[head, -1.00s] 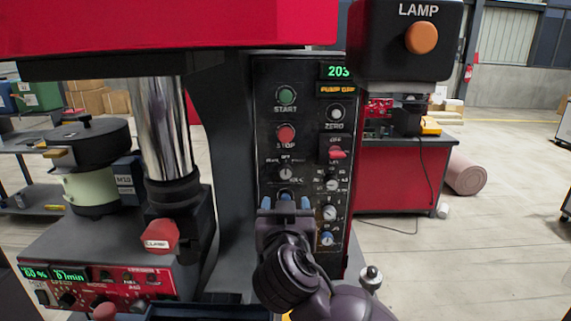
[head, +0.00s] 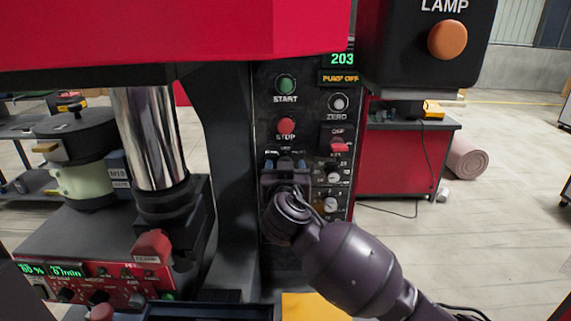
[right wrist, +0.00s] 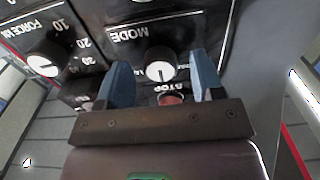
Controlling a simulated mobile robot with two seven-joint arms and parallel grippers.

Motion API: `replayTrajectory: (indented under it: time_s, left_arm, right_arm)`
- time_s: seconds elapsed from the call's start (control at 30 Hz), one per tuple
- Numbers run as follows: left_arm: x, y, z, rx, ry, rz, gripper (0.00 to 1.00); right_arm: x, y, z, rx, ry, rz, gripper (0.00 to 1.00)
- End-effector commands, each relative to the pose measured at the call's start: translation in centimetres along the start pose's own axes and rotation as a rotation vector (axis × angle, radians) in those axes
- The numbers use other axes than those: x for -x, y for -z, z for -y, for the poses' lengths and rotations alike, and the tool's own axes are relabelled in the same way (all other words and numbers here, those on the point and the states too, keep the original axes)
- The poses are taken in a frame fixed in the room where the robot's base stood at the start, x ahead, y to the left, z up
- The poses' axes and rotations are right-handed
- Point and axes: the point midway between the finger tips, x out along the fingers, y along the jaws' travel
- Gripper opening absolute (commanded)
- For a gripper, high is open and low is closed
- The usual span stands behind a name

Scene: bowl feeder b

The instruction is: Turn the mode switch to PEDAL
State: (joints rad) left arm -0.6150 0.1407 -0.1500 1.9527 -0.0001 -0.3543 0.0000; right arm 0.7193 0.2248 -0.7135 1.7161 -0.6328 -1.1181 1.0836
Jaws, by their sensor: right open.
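The mode switch (right wrist: 160,66) is a round black knob with a white face, under the upside-down MODE label in the right wrist view. Its white pointer mark points toward the bottom of that picture, which is up on the panel. The position labels around it are mostly hidden or too small to read. My right gripper (head: 285,166) is in front of the switch and hides it in the head view. In the right wrist view its two blue fingers (right wrist: 161,78) stand open, one on each side of the knob, with gaps visible. My left gripper is not in view.
On the black panel, the green START button (head: 286,84), red STOP button (head: 286,126) and ZERO button (head: 338,103) lie above. The force knob (right wrist: 42,65) is nearby.

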Motion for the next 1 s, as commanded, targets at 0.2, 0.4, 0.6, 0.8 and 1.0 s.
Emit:
replayTrajectory:
  time_s: [0.2, 0.4, 0.6, 0.8, 1.0]
  left_arm:
    - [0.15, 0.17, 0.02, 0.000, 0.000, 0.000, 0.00]
    - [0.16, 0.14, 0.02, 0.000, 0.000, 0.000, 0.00]
    - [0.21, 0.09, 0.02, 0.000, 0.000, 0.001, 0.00]
    - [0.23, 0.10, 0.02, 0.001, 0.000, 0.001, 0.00]
    - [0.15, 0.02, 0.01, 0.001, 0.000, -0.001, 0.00]
  right_arm:
    - [-1.13, 0.02, -0.03, 0.000, -0.001, 0.000, 0.61]
    - [-1.21, -0.01, -0.04, -0.001, -0.001, 0.001, 0.61]
    - [-1.19, 0.01, -0.04, -0.001, -0.001, 0.000, 0.41]
    - [-1.19, 0.01, -0.04, -0.001, -0.001, 0.000, 0.12]
    - [-1.17, -0.04, -0.03, 0.008, -0.001, 0.000, 0.12]
